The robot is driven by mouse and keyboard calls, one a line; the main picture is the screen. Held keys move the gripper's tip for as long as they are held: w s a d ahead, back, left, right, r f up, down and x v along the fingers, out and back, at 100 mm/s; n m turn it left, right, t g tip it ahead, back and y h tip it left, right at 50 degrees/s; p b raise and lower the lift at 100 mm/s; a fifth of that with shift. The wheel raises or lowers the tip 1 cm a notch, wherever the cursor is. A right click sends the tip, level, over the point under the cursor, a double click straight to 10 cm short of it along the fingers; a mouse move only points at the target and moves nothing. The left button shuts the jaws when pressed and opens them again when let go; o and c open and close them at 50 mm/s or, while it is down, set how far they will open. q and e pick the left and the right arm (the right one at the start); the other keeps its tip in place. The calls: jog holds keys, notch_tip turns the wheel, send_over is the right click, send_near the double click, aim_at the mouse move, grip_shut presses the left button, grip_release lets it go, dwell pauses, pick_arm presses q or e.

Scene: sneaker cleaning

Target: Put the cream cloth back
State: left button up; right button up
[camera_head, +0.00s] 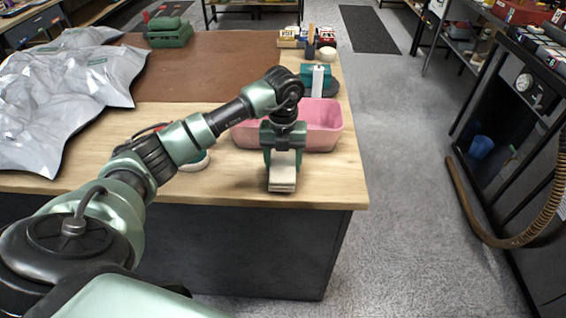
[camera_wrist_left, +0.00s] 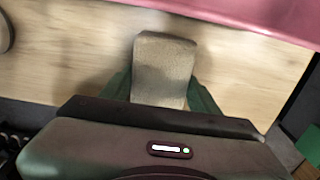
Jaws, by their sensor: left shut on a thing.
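The cream cloth (camera_head: 283,172) is a folded pale block between the fingers of my left gripper (camera_head: 282,160). In the head view it hangs at the front right of the wooden table, near the front edge. The left wrist view also shows the cloth (camera_wrist_left: 164,68) between the green fingers (camera_wrist_left: 160,92), over the wood top. My left gripper is shut on it and points down. Whether the cloth touches the table is hard to tell. My right gripper is not in view.
A pink tub (camera_head: 322,125) stands just behind the gripper. A white round thing (camera_head: 195,161) lies to the left, partly behind my arm. Crumpled grey plastic (camera_head: 70,85) covers the left of the table. A brown mat (camera_head: 200,65) lies behind. Bare wood (camera_head: 335,180) is at the front right corner.

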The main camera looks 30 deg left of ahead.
pick_arm(q)
jog(key=shift+f, duration=0.45)
jog(key=shift+f, duration=0.2)
jog(key=o, duration=1.2)
jog(key=shift+r, duration=0.2)
